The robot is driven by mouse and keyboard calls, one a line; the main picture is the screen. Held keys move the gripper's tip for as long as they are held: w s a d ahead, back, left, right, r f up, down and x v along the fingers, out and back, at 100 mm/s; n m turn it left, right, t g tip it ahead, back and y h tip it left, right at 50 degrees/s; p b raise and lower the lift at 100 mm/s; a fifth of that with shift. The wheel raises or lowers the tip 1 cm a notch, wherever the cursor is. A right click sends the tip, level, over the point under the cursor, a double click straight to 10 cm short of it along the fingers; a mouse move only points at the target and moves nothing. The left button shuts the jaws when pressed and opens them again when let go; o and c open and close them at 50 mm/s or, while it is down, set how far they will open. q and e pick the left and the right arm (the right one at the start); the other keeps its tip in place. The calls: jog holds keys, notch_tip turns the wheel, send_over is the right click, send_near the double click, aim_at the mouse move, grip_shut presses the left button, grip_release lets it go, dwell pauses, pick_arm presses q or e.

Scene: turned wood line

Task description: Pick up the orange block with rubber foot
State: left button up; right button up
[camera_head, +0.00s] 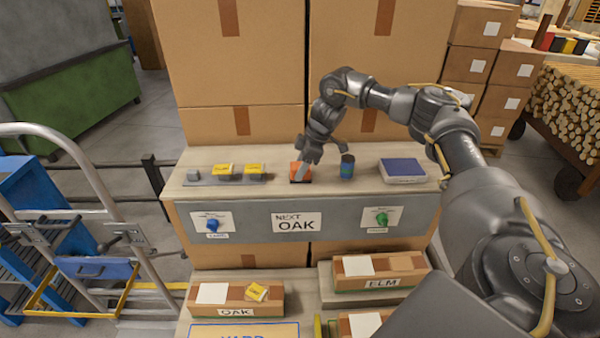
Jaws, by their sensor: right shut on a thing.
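The orange block (304,178) sits on the upper wooden shelf, near its middle, with a dark base under it that looks like the rubber foot. My right gripper (304,166) reaches down onto it from above and is shut on it. The fingers cover part of the block's top. I cannot tell whether the block is clear of the shelf. My left gripper is not in view.
Beside the block stand a dark blue can (347,167) and a blue-topped scale-like box (402,170) at right. Two yellow-topped blocks (222,170) stand on a grey strip at left. Large cartons (240,60) rise behind the shelf. Labelled boxes (235,300) lie below.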

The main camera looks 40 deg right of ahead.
aim_at(294, 169)
jog(key=shift+r, duration=0.1)
jog(key=shift+w+r+b, duration=0.1)
jog(key=shift+r+b, duration=0.3)
jog(key=shift+r, duration=0.05)
jog(key=r, duration=0.1)
jog(key=s+r, duration=0.1)
jog(key=r, duration=0.1)
jog(key=a+r+b, duration=0.1)
jog(key=shift+s+a+r, duration=0.1)
jog(key=shift+s+r, duration=0.25)
jog(key=shift+s, duration=0.05)
jog(key=s+a+r, duration=0.6)
jog(key=s+r, duration=0.1)
jog(key=s, duration=0.3)
jog(key=shift+s+r, duration=0.15)
jog(key=shift+s, duration=0.05)
